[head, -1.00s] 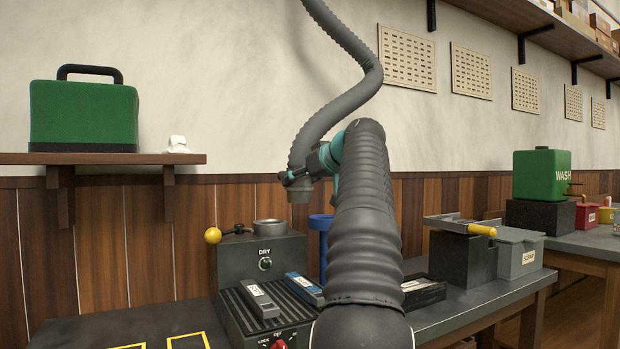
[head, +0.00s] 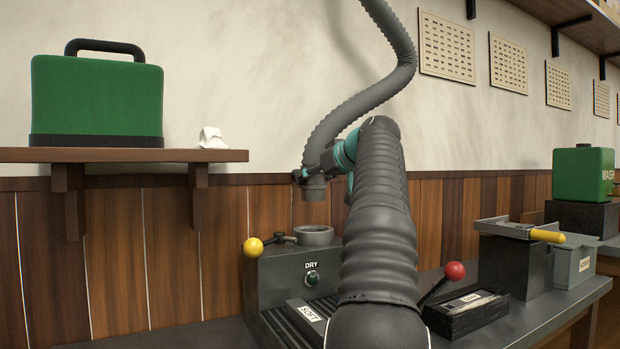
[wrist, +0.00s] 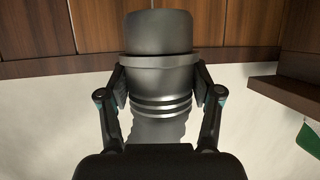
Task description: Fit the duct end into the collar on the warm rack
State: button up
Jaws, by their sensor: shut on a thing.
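My gripper (head: 308,177) is shut on the end of a grey ribbed duct (head: 345,112). In the wrist view the duct end (wrist: 158,36), a smooth grey cylinder with a raised band, sits between the two fingers (wrist: 160,97). The collar (head: 314,235) is a grey ring on top of the dark box marked DRY, part of the warm rack (head: 285,268). The duct end hangs above the collar, apart from it, roughly upright. The collar is not visible in the wrist view. My arm hides part of the rack.
A red-knobbed lever (head: 455,271) and a black tray (head: 466,314) are to the right. A shelf (head: 120,156) with a green case (head: 97,100) is at the left.

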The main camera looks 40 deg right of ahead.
aim_at(320, 198)
jog(key=shift+s, duration=0.1)
jog(key=shift+f+b, duration=2.65)
jog(key=shift+f, duration=0.25)
jog(key=shift+f+b, duration=1.55)
jog(key=shift+f, duration=0.4)
jog(key=o, duration=1.8)
jog(key=shift+c, duration=0.2)
jog(key=v, duration=1.2)
